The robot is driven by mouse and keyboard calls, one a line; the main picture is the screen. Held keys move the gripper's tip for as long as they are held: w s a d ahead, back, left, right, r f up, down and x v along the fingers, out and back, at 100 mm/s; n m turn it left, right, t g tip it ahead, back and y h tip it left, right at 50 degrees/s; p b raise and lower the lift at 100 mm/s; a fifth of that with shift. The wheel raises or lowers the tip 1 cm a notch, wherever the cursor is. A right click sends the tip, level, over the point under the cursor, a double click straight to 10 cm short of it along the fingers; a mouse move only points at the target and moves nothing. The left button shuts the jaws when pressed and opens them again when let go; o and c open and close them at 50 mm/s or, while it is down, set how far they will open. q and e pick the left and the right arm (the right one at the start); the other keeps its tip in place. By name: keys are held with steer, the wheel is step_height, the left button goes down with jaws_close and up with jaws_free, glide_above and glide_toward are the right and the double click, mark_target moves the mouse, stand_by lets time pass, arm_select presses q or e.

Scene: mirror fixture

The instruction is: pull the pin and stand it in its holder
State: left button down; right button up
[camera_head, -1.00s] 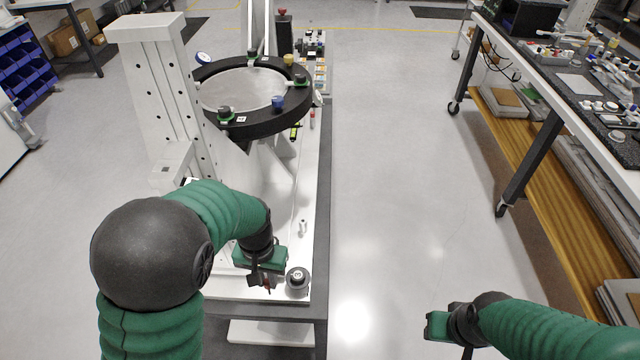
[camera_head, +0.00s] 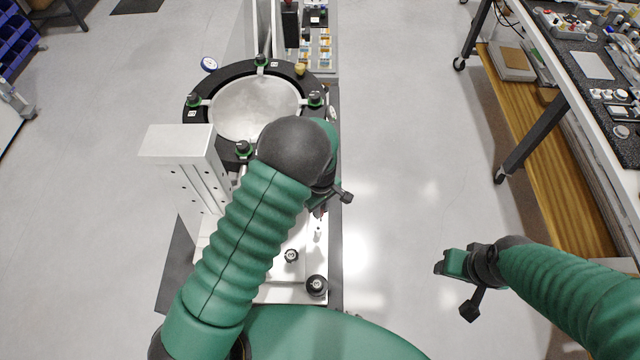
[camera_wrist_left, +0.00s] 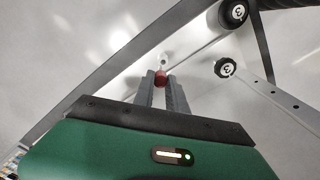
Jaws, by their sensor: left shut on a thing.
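My left gripper (camera_head: 319,208) is shut on a small red piece, which I take to be the pin (camera_wrist_left: 160,78); it sits between the fingertips (camera_wrist_left: 160,82) in the left wrist view. A small white upright post (camera_head: 318,232), which looks like the holder, stands on the white base plate just in front of the gripper. It also shows in the left wrist view (camera_wrist_left: 163,60), right beyond the red piece. I cannot tell whether the pin touches or enters it. My left arm hides part of the plate. My right gripper (camera_head: 442,264) is well to the right, over the floor.
Two dark round knobs, a smaller one (camera_head: 292,256) and a larger one (camera_head: 317,285), stand near the plate's front. Behind is the round mirror (camera_head: 255,106) in a black ring with clamps. A white upright column (camera_head: 180,146) stands left. Open floor (camera_head: 400,150) lies right.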

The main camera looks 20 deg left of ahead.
arm_select(q)
steer(key=shift+s, duration=0.15)
steer(key=f+b, duration=0.1)
steer(key=a+f+b, duration=0.1)
steer(key=f, duration=0.1)
steer(key=shift+a, duration=0.2)
steer(key=shift+d+f+b, duration=0.15)
steer(key=shift+f+b, duration=0.05)
steer(key=shift+b, duration=0.2)
steer(key=shift+f+b, duration=0.55)
steer(key=shift+f, duration=0.1)
arm_select(e)
steer(key=shift+s+a+f, duration=0.15)
steer(key=shift+f, duration=0.35)
steer(key=shift+s+a+f, duration=0.15)
steer(key=shift+a+f, duration=0.05)
steer(key=shift+f, duration=0.35)
steer(key=shift+s+a+f, duration=0.15)
steer(key=shift+f, duration=0.35)
